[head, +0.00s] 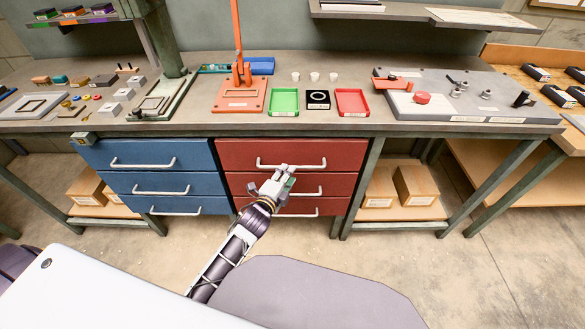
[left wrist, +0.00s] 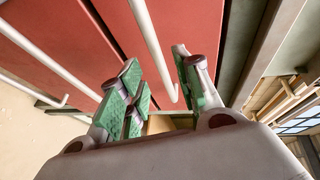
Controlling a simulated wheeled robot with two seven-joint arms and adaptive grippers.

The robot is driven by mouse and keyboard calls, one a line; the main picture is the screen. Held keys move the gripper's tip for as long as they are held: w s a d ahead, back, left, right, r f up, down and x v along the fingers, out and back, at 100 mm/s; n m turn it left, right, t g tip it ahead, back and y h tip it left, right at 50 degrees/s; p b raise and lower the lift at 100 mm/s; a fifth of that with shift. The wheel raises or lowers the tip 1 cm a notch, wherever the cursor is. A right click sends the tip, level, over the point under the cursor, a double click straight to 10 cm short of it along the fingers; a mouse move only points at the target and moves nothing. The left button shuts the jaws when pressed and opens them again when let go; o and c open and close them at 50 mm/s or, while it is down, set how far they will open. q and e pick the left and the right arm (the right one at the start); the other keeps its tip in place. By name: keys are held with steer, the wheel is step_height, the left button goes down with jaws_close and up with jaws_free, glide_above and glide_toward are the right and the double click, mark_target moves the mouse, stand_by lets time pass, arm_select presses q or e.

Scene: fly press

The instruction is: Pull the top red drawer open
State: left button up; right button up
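The top red drawer (head: 340,152) is shut, its front in line with the red drawers under it. Its white bar handle (head: 303,166) runs across the front. The white handle (left wrist: 152,45) passes between the two fingertips in the picture, with gaps on both sides. I cannot tell how deep the handle sits between them. My right gripper is not in view.
Blue drawers (head: 150,155) stand to the left of the red ones. The workbench (head: 330,127) above carries an orange press (head: 240,90), a green tray (head: 284,102) and a red tray (head: 352,102). Cardboard boxes (head: 415,186) sit on a low shelf at right. The floor in front is clear.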

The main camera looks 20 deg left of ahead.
arm_select(q)
steer(key=shift+b+x, duration=0.35)
steer(key=shift+x, duration=2.35)
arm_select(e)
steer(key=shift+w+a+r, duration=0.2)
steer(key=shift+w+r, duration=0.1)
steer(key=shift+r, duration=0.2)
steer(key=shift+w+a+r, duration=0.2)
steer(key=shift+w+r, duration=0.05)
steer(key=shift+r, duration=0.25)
arm_select(q)
steer(key=c, duration=0.6)
jaws_close()
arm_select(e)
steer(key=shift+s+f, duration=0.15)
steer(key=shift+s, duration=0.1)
